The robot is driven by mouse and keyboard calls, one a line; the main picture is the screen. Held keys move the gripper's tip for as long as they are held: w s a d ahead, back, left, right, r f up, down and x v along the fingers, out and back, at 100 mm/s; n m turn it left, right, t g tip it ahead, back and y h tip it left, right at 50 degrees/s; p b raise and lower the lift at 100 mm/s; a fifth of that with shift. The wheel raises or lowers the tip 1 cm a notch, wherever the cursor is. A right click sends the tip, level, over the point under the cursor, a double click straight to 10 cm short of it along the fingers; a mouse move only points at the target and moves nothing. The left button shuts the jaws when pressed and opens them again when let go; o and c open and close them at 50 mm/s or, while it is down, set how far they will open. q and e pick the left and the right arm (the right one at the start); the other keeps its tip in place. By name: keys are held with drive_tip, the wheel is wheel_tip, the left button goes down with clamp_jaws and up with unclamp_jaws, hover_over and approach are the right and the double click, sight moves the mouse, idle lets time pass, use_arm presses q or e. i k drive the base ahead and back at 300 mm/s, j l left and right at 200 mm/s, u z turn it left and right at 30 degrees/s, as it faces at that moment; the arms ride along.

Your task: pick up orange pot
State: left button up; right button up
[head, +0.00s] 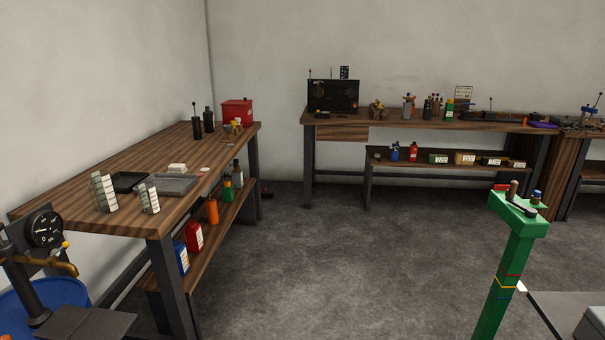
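An orange cylindrical container (212,211), the only clearly orange vessel I can make out, stands upright on the lower shelf (222,229) of the left wooden workbench (150,180). A red bottle (195,236) stands nearer to me on that shelf, and a green bottle (227,191) stands farther back. Whether the orange container is a pot is too small to tell. Neither of my grippers shows in the head view.
A gauge device (45,228) and blue drum (45,300) stand at the lower left. A green post (505,275) stands at the right, near a grey surface (565,312). Another bench (420,117) lines the back wall. The grey floor (330,260) between is clear.

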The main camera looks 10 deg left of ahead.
sight(213, 217)
drive_tip(key=i+u, duration=0.15)
drive_tip(key=i, duration=1.85)
